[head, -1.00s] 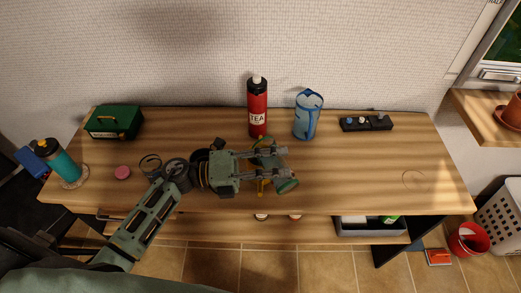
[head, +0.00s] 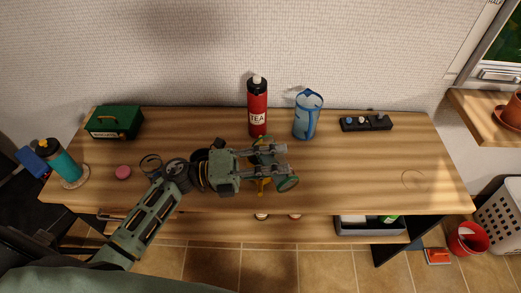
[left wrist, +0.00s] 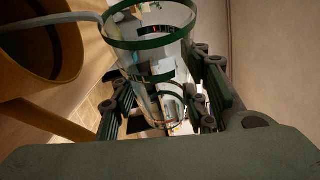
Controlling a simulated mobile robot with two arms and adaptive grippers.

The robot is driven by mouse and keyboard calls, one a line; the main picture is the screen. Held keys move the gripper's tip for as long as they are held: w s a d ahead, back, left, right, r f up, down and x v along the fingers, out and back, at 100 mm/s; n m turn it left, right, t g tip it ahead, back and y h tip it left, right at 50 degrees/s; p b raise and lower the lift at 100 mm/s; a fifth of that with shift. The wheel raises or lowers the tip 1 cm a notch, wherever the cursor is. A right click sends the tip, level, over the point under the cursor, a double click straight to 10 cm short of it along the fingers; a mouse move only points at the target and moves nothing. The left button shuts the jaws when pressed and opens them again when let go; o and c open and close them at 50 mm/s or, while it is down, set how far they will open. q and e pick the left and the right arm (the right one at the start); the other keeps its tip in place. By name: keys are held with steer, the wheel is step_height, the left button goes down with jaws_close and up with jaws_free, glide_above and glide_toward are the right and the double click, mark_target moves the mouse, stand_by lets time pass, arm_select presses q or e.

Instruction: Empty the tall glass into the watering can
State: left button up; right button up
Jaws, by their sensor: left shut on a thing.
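My left gripper (head: 278,163) is shut on the tall glass, a clear glass with green bands. Its green-ringed end (head: 288,183) shows beyond the fingers in the head view. In the left wrist view the glass (left wrist: 150,42) lies between the two fingers, tilted; whether it holds anything cannot be told. A yellow vessel, apparently the watering can (left wrist: 70,65), is close beside the glass at the left of the left wrist view, with a grey curved bar across its opening. In the head view only small yellow bits (head: 261,187) show under my gripper. My right gripper is not in view.
A red tea bottle (head: 257,108) and a blue-patterned jug (head: 307,116) stand behind my gripper. A green box (head: 115,121), a teal bottle (head: 61,161) and a pink disc (head: 123,172) are left. A black knob panel (head: 366,123) is back right; the table's right side is clear.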

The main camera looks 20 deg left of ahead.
arm_select(q)
steer(key=shift+w+a+r+n+t+p, duration=0.15)
steer(key=shift+r+n+t+p, duration=0.15)
steer(key=shift+r+n, duration=0.3)
stand_by(0.7)
steer(key=shift+f, duration=0.15)
